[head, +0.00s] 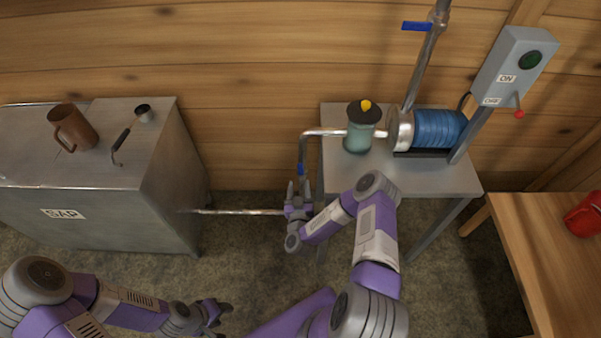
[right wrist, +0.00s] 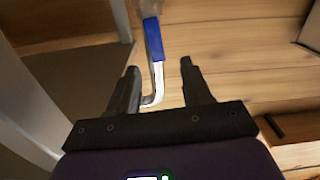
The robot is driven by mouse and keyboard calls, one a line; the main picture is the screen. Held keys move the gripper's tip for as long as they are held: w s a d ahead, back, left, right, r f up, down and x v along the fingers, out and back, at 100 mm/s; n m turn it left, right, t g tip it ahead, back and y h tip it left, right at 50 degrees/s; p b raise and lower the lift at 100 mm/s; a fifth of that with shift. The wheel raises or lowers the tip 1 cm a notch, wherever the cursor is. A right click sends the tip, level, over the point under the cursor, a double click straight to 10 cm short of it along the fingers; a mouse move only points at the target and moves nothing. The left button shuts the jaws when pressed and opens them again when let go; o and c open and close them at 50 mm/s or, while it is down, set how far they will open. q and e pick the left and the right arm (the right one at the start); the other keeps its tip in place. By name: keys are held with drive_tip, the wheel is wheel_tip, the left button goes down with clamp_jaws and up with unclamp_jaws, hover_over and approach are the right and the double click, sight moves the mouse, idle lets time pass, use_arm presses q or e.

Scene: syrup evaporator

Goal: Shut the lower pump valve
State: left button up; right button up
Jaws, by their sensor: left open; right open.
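The lower pump valve's blue handle (head: 301,169) is on the bent pipe at the left of the pump table. It runs roughly along the pipe's downward stretch. In the right wrist view the blue handle (right wrist: 153,40) shows with a bent metal stem below it. My right gripper (head: 298,187) is open, just below the handle in the head view. In its wrist view the stem appears between the two fingers (right wrist: 160,66), with the blue part beyond the tips; contact cannot be told. My left gripper (head: 217,312) is open and empty, low in the head view.
The pump table (head: 430,180) carries a blue motor (head: 438,128) and a teal filter jar (head: 358,135). Another blue handle (head: 416,26) is on the upper pipe. A switch box (head: 515,65) stands right.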

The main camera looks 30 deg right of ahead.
sight(300, 168)
drive_tip(key=b+x, duration=0.2)
drive_tip(key=x, duration=0.5)
drive_tip(key=shift+w+d+r, duration=0.1)
drive_tip(key=shift+w+d, duration=0.05)
drive_tip(key=shift+d, duration=0.25)
drive_tip(key=shift+c, duration=0.2)
clamp_jaws()
